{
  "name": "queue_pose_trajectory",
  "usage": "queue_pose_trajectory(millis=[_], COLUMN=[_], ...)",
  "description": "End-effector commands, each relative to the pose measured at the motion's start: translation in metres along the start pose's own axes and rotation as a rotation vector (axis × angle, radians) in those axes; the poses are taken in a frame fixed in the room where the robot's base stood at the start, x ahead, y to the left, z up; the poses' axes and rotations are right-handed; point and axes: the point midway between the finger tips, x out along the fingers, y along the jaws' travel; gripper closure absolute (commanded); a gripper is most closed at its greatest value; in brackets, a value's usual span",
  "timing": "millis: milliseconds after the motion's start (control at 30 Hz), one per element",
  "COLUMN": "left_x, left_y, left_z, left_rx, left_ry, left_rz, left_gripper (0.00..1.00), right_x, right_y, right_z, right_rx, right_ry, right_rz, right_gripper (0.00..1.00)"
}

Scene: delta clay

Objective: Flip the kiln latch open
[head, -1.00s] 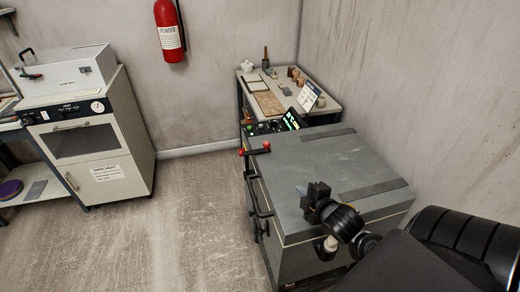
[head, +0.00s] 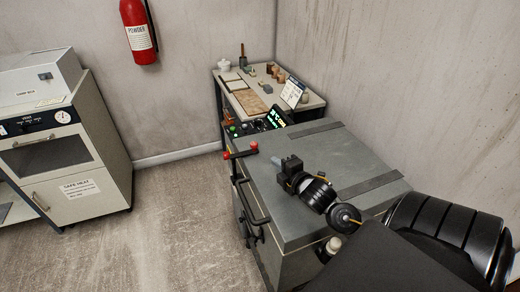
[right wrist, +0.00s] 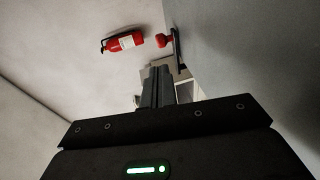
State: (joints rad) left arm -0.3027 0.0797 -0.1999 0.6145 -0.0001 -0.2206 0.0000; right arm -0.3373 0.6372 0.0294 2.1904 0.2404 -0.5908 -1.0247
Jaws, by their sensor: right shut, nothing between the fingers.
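The kiln (head: 310,200) is a grey box with its flat lid down. In the right wrist view a red knob (right wrist: 165,41) on a dark bar shows just beyond the fingertips. My right gripper (head: 288,163) is over the lid, to the right of the latch and apart from it. Its fingers (right wrist: 157,85) are shut and empty. My left gripper is not in view.
A black handle (head: 248,203) runs along the kiln's left side. A lit control panel (head: 270,121) and a small table (head: 312,104) with pottery items stand behind. A white oven cabinet (head: 80,165) is at left and a fire extinguisher (head: 138,32) hangs on the wall. The floor between is clear.

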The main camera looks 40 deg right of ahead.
Motion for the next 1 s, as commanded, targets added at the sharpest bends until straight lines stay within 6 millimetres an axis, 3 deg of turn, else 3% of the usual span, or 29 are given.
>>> queue_pose_trajectory(millis=[300,500,700,1000], left_x=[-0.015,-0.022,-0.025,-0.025], left_y=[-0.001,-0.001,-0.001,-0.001], left_z=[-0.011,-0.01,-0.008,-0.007], left_rx=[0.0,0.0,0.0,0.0], left_ry=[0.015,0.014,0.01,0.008], left_rz=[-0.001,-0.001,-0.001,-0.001], left_gripper=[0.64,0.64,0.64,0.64], right_x=[0.066,0.096,0.11,0.112], right_y=[0.003,0.002,0.0,-0.001], right_z=[0.001,0.001,0.001,0.001], right_rx=[0.001,0.002,0.0,0.0], right_ry=[-0.003,-0.003,-0.002,-0.002], right_rz=[0.001,0.0,-0.001,-0.001], right_gripper=[1.0,1.0,1.0,1.0])
